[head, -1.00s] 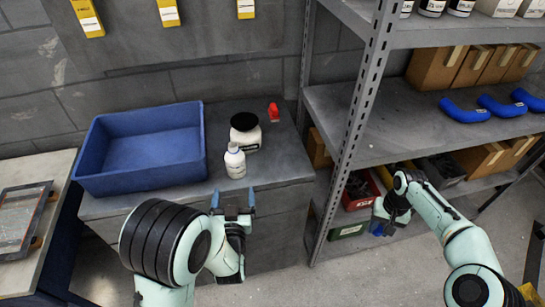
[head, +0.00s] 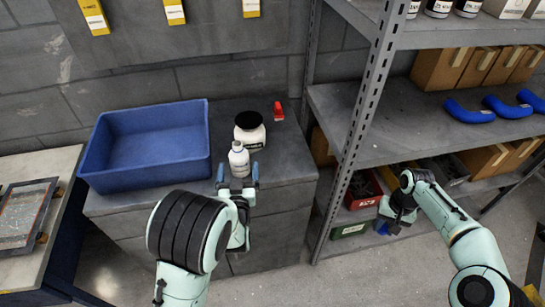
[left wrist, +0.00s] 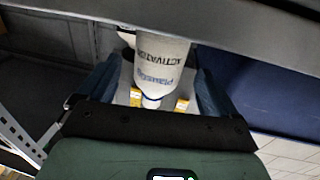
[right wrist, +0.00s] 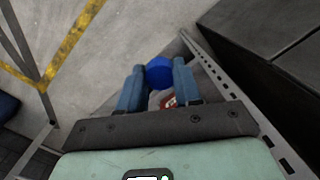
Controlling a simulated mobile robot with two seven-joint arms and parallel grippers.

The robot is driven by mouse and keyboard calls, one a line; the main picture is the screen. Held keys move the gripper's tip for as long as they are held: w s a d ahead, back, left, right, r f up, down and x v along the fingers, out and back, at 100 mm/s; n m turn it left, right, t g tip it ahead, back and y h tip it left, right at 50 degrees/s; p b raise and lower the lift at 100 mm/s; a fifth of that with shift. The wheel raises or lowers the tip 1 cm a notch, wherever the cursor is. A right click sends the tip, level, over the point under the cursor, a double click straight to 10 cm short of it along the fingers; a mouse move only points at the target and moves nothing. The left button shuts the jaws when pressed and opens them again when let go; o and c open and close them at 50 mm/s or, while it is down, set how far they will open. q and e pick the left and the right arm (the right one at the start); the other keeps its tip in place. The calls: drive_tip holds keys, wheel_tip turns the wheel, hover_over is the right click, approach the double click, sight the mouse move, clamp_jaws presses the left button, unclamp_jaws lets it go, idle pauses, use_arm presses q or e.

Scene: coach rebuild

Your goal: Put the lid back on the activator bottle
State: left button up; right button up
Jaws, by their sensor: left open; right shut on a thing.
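The activator bottle (head: 238,161) is small and white and stands upright near the front edge of the grey cabinet top. In the left wrist view its label reads "ACTIVATOR" (left wrist: 160,62). My left gripper (head: 237,172) is open, with one finger to each side of the bottle; contact cannot be told. My right gripper (head: 390,217) is low in front of the shelf unit. It is shut on a round blue thing (right wrist: 159,72), seen between its fingertips in the right wrist view. I cannot tell for certain whether this is the lid.
A white jar (head: 250,139) with a black top stands just behind the bottle. A blue crate (head: 146,180) is at its left and a small red thing (head: 278,110) behind right. The shelf unit's perforated post (head: 354,140) stands between my grippers.

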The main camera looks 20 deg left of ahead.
sight(239, 154)
use_arm(q)
drive_tip(key=shift+w+a, duration=0.2)
drive_tip(key=shift+w, duration=0.2)
use_arm(e)
drive_tip(key=shift+r, duration=0.1)
use_arm(q)
drive_tip(key=shift+w+a+r, duration=0.1)
drive_tip(key=shift+w+r, duration=0.05)
drive_tip(key=shift+w, duration=0.15)
use_arm(e)
drive_tip(key=shift+r, duration=0.25)
use_arm(q)
drive_tip(key=x, duration=0.1)
drive_tip(key=p+x, duration=0.1)
drive_tip(key=x, duration=0.1)
drive_tip(key=shift+w+a+r, duration=0.1)
drive_tip(key=shift+w+r, duration=0.2)
drive_tip(key=shift+w, duration=0.1)
use_arm(e)
drive_tip(key=shift+w+r, duration=0.25)
drive_tip(key=shift+r, duration=0.45)
use_arm(q)
drive_tip(key=shift+w+a+f, duration=0.1)
drive_tip(key=shift+w+a, duration=0.05)
drive_tip(key=shift+w, duration=0.25)
drive_tip(key=shift+s, duration=0.1)
